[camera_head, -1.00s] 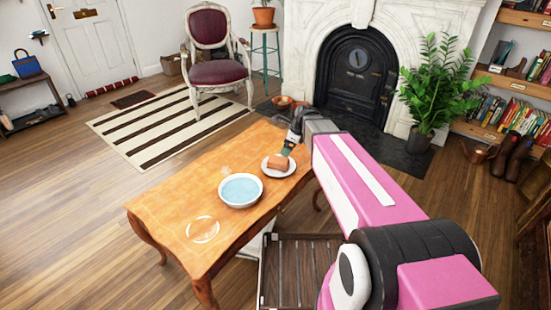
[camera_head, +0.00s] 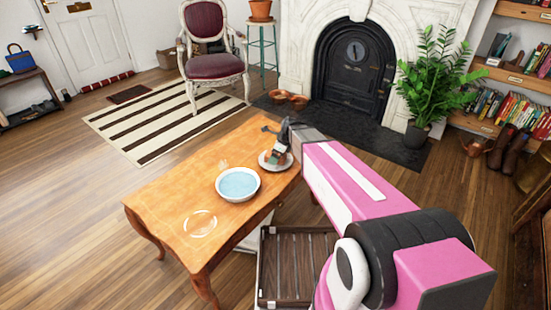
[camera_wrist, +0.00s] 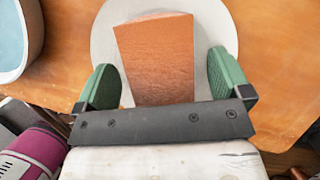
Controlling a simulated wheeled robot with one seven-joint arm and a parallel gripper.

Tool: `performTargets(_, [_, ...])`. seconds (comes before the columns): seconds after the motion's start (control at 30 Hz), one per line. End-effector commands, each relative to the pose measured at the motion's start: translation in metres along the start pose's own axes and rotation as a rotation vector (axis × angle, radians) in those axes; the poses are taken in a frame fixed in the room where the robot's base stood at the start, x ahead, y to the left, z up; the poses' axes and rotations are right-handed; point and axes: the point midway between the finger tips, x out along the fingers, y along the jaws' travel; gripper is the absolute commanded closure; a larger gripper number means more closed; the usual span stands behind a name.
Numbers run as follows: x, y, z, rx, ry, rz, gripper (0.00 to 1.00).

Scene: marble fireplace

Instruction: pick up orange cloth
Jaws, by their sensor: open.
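The orange cloth (camera_wrist: 155,55) looks like a folded block and lies on a round white plate (camera_wrist: 224,28). The plate (camera_head: 263,161) is near the far right end of the wooden table in the head view. My gripper (camera_head: 279,152) is low over the plate there and hides much of the cloth. In the wrist view my gripper (camera_wrist: 164,74) is open, with one green finger on each side of the cloth. Gaps show between the fingers and the cloth. I cannot tell how high the fingertips are above the plate.
A white bowl (camera_head: 238,184) of blue water stands on the table (camera_head: 160,196), left of the plate. A clear round item (camera_head: 200,223) lies nearer the front left. A slatted crate (camera_head: 298,264) is beside the table. A potted plant (camera_head: 437,80) stands behind my arm.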

Motion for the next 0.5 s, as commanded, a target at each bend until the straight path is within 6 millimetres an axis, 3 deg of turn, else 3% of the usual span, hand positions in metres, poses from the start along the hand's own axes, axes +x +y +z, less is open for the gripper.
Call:
performTargets(0.1, [0.0081, -0.0006, 0.0002, 0.000, -0.001, -0.001, 0.04])
performTargets(0.5, [0.0086, -0.0001, -0.0003, 0.000, 0.000, -0.001, 0.04])
